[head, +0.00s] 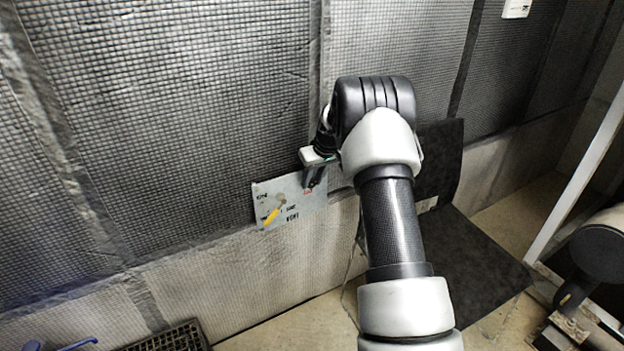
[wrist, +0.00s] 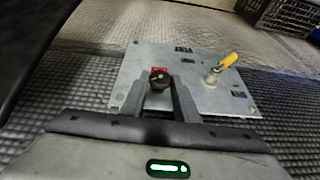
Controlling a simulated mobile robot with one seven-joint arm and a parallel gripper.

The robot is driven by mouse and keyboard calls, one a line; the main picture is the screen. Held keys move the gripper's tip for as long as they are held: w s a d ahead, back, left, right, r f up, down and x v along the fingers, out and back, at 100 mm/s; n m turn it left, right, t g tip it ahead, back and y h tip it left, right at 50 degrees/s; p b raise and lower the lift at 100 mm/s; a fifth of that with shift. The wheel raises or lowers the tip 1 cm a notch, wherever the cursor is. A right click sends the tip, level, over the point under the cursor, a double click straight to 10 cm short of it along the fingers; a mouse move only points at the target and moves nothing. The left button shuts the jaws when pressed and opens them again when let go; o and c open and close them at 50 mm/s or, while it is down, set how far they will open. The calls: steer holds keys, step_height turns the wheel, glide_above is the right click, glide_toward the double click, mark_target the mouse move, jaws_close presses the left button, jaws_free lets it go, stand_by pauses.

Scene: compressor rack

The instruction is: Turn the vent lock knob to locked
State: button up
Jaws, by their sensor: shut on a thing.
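A pale metal panel (head: 317,207) is fixed on the grey wall and also shows in the wrist view (wrist: 205,98). A black round knob (wrist: 159,78) with a red label behind it sits on the panel. My gripper (head: 312,184) is at the upper right part of the panel in the head view. In the wrist view its two dark fingers (wrist: 159,84) are on either side of the knob, shut on it. The knob is mostly hidden in the head view. Its pointer direction is too small to tell.
A yellow-handled lever (head: 273,214) sticks out from the same panel, left of my gripper; it also shows in the wrist view (wrist: 227,62). A dark crate (head: 172,338) stands at the bottom left. A black chair-like object (head: 475,250) is to the right.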

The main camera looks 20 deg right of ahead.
steer(key=y, duration=0.2)
steer(key=shift+d+m+g+y+p, duration=0.3)
steer(key=shift+d+y+p, duration=0.05)
steer(key=shift+d+y, duration=0.05)
steer(key=shift+d+f+m+y, duration=0.1)
steer(key=shift+m+y, duration=0.1)
steer(key=shift+y, duration=0.6)
steer(key=shift+d+f+m+y, duration=0.1)
steer(key=shift+m+y, duration=0.1)
steer(key=shift+y, duration=0.6)
steer(key=o, duration=1.1)
steer(key=shift+c, duration=0.2)
steer(key=p+v, duration=0.3)
steer(key=v, duration=1.4)
steer(key=shift+w+d+r, duration=0.2)
steer(key=shift+w, duration=0.1)
